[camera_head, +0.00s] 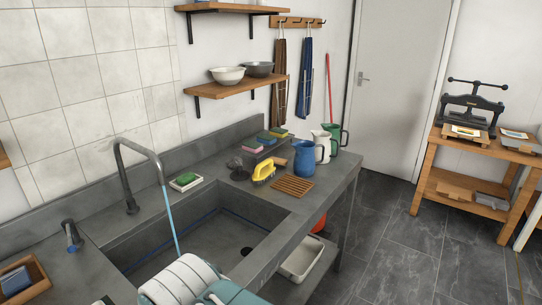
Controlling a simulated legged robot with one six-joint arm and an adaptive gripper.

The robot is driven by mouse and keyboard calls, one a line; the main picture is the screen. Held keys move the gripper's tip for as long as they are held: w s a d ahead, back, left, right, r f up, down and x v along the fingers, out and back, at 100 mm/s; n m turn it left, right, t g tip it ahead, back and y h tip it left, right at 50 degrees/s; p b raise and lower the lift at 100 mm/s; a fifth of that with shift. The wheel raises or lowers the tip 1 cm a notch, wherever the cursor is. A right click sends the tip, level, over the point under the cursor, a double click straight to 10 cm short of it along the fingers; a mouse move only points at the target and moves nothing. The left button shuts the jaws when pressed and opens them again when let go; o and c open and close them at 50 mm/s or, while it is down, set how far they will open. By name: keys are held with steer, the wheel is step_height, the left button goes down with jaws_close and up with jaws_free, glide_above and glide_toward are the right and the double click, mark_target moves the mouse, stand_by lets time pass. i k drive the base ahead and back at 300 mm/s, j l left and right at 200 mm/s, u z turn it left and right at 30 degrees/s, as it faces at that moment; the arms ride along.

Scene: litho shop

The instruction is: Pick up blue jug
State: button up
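The blue jug (303,159) stands upright on the grey counter, right of the sink. A white jug (321,147) and a green jug (333,137) stand close behind it to the right; the blue jug hides part of the white one. My gripper cannot be made out in this view. White and teal rounded parts at the bottom edge look like part of my own body. Nothing is seen touching the blue jug.
A wooden slatted rack (293,186) lies in front of the blue jug, and a yellow-handled brush (264,171) lies left of it. The sink (205,240) with its tall tap (128,170) is at left. A press (470,105) stands on a wooden table. Dark floor between is clear.

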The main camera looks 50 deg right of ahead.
mark_target(304, 164)
steer(key=k+l+z, duration=0.1)
steer(key=z, duration=0.75)
steer(key=k+l+z, duration=0.1)
steer(key=z, duration=0.3)
steer(key=i+j+z, duration=0.2)
steer(key=z, duration=0.5)
steer(key=i+l+u, duration=0.1)
steer(key=i+l, duration=0.15)
steer(key=i+l+u, duration=0.1)
steer(key=i+l, duration=0.15)
steer(key=i+l+u, duration=0.1)
steer(key=l, duration=0.35)
steer(key=i+l+u, duration=0.1)
steer(key=i+l, duration=0.25)
steer(key=i+l+u, duration=0.1)
steer(key=l, duration=0.25)
steer(key=i+l+u, duration=0.15)
steer(key=l, duration=0.25)
steer(key=i+l+u, duration=0.1)
steer(key=i+l, duration=0.2)
steer(key=i+l+u, duration=0.1)
steer(key=l, duration=0.4)
